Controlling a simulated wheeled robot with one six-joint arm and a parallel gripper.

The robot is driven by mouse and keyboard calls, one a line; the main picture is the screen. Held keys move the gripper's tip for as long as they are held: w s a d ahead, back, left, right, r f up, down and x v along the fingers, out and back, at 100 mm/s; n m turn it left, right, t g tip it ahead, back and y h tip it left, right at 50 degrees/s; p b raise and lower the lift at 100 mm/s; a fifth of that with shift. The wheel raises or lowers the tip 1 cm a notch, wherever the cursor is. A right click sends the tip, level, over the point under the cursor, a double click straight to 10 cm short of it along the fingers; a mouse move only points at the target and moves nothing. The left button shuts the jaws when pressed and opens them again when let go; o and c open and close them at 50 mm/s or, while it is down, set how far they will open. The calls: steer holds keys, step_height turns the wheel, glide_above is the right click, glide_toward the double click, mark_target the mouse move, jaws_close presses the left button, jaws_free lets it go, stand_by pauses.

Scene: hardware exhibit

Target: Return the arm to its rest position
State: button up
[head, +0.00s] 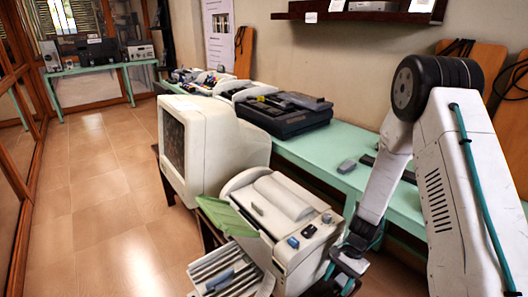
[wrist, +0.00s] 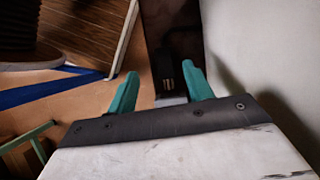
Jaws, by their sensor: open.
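My arm reaches down from the right side of the head view, bent at its dark round joint. My gripper (head: 347,268) hangs low, close beside the right side of a white printer (head: 283,222); its fingertips are not clear there. In the wrist view, the two teal fingers of my gripper (wrist: 162,82) stand apart. A dark object with small light prongs lies beyond the gap between them; I cannot tell what it is. I see nothing held.
A green table (head: 345,142) runs along the wall behind the printer, with a black machine (head: 287,118) and a grey mouse (head: 346,166) on it. A white monitor (head: 212,145) stands left of the printer. The tiled floor (head: 95,185) at left is clear.

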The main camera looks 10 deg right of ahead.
steer(key=s+r+n+t+h, duration=0.1)
steer(key=s+r+n, duration=0.2)
steer(key=s+r, duration=0.4)
steer(key=s+a+r+n+t+h, duration=0.1)
steer(key=s+r+n, duration=0.3)
steer(key=r, duration=1.6)
steer(key=s+r+n+t+h, duration=0.2)
steer(key=s+r+n, duration=0.2)
steer(key=s+r, duration=0.6)
step_height(320, 180, up, 5)
steer(key=shift+s+a+f, duration=0.15)
steer(key=shift+a+f, duration=0.05)
steer(key=shift+a, duration=0.2)
stand_by(0.3)
